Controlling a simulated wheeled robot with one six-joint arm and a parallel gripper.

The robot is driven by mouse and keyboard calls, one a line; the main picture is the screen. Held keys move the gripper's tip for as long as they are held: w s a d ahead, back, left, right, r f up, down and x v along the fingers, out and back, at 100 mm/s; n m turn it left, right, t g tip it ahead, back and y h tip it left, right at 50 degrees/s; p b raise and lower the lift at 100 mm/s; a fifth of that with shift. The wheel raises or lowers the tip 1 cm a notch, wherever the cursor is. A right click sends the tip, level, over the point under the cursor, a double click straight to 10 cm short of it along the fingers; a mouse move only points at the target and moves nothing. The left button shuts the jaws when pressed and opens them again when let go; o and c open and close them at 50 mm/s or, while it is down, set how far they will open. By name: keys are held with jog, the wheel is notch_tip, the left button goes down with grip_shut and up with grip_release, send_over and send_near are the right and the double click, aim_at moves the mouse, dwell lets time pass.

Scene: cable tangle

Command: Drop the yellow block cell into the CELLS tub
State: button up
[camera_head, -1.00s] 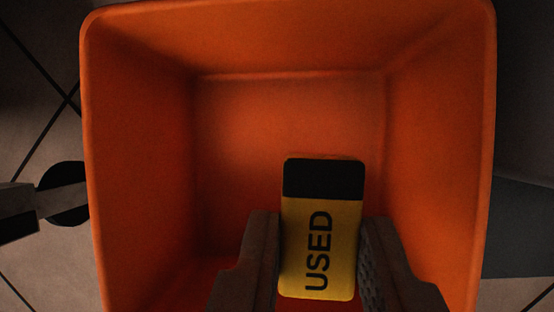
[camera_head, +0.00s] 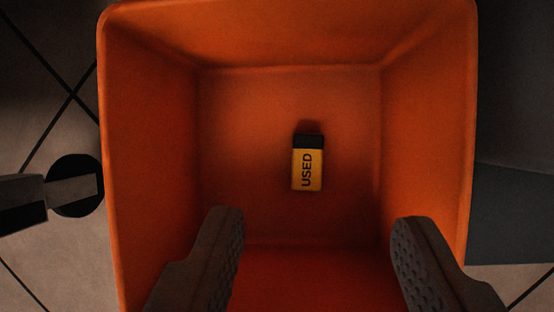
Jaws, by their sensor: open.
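The yellow block cell (camera_head: 307,170) has a black end and the word USED on its side. It is inside the orange tub (camera_head: 145,170), low down near the middle of the tub's floor, with a small shadow beside its black end. I cannot tell whether it rests on the floor. My gripper (camera_head: 318,228) is open and empty above the tub, its two fingers wide apart at the bottom of the view. The cell is well clear of both fingers. No CELLS label shows on the tub.
A dark round part with a grey bar (camera_head: 75,188) stands close to the tub's left side. Tiled floor (camera_head: 60,260) shows at the left. A dark grey surface (camera_head: 515,215) lies to the right of the tub.

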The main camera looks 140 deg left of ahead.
jog(key=v, duration=1.6)
